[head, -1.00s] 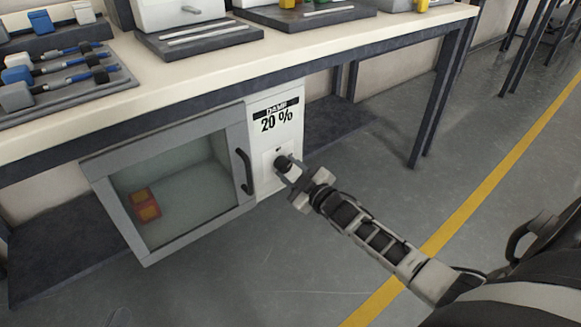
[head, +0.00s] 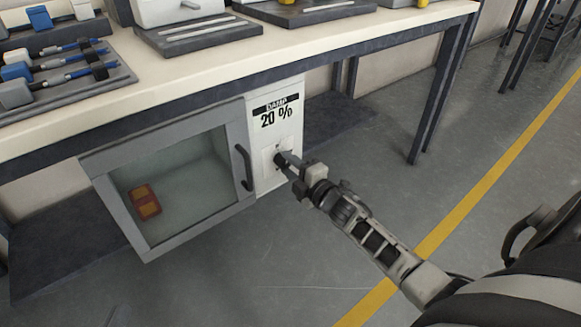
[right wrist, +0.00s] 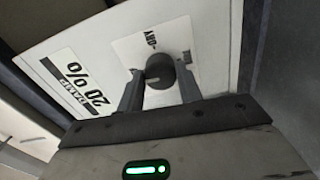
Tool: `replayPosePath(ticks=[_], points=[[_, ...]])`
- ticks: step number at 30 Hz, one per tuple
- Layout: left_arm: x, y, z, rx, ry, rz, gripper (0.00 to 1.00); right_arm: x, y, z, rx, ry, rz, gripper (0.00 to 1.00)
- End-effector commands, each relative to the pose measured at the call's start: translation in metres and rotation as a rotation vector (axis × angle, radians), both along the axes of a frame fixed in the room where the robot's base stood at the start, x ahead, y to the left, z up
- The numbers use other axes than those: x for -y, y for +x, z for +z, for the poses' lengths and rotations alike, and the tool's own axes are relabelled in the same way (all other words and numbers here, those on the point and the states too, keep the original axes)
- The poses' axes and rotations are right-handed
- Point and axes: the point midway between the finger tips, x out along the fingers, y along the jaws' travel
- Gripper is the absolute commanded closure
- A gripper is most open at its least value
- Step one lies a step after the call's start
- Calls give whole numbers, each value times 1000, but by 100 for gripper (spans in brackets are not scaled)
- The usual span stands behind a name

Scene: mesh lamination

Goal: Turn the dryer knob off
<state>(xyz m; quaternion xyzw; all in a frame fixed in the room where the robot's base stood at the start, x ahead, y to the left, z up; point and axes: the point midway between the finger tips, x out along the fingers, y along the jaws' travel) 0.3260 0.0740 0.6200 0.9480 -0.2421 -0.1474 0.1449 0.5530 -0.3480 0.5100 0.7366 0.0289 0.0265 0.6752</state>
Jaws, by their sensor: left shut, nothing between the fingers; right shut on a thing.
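The dryer (head: 255,180) is a white and grey cabinet under the workbench. Its panel reads "DAMP 20 %" above a dark round knob (head: 280,158). The glass door is closed, and a red and orange block (head: 145,202) is inside. My right gripper (head: 287,161) is shut on the knob, with the palm to the lower right of the panel. In the right wrist view the knob (right wrist: 160,70) sits between the two fingers, with a pale mark on its face and a "DRY" label beside it.
The workbench (head: 310,52) above holds trays with blue-handled tools (head: 70,75) and grey bases. A bench leg (head: 435,95) stands to the right of the dryer. The floor in front of the dryer is clear, with a yellow line (head: 480,183) across it.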

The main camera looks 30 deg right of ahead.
Motion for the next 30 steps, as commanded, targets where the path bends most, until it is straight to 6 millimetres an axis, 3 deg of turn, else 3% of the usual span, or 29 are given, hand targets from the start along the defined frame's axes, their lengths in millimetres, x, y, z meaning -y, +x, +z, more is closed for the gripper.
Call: replayPosePath(ticks=[23,24,25,26,30], points=[[1,1,3,6,-20,0,100,0,-1,-1,5,-107,0,87],[1,1,3,4,-19,1,100,0,-1,-1,5,-107,0,56],[1,1,2,4,-19,1,100,0,-1,-1,5,-106,0,48],[1,1,2,5,-18,0,100,0,-1,-1,5,-106,0,43],[1,1,2,4,-17,0,100,0,0,-1,6,-104,0,43]])
